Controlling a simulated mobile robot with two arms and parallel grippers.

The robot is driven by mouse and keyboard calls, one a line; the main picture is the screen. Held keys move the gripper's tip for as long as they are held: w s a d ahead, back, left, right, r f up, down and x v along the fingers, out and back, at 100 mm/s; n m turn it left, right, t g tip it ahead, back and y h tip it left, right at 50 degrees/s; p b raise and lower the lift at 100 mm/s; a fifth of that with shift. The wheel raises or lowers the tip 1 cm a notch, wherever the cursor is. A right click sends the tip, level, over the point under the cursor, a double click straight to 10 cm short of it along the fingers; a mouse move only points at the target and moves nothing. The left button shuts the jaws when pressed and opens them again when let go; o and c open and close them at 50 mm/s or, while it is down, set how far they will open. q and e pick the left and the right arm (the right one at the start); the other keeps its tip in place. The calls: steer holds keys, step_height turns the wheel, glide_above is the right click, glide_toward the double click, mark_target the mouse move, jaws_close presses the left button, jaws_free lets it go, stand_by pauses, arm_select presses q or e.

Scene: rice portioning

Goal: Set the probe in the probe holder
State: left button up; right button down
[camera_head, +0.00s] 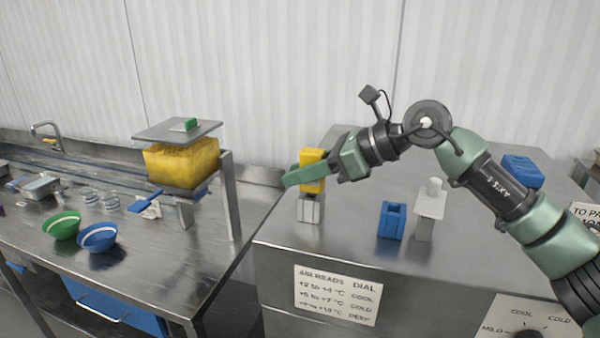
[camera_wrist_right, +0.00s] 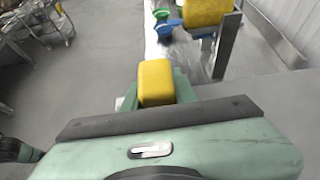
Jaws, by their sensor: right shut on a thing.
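My right gripper (camera_head: 297,177) is shut on the yellow probe (camera_head: 313,158), whose block-shaped body stands upright between the fingers. It also shows in the right wrist view (camera_wrist_right: 156,80). A small grey block, which looks like the probe holder (camera_head: 311,209), stands on the steel cabinet top directly below the probe. In the head view the probe's lower end meets the top of this block; I cannot tell whether it is inside. The probe's tip is hidden. My left gripper is not in view.
A blue open-topped block (camera_head: 391,221) and a grey stand with a white top (camera_head: 430,205) are on the cabinet (camera_head: 345,238) to the right. A blue item (camera_head: 522,170) lies behind my right arm. Left are a yellow-filled hopper (camera_head: 181,163) and green (camera_head: 62,227) and blue (camera_head: 97,238) bowls.

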steer(key=shift+f+b, duration=0.6)
steer(key=shift+b, duration=0.25)
stand_by(1.6)
steer(key=c, duration=0.6)
jaws_free()
steer(key=shift+r, duration=0.15)
step_height(320, 180, up, 8)
steer(key=p, duration=0.4)
steer(key=shift+p, duration=0.35)
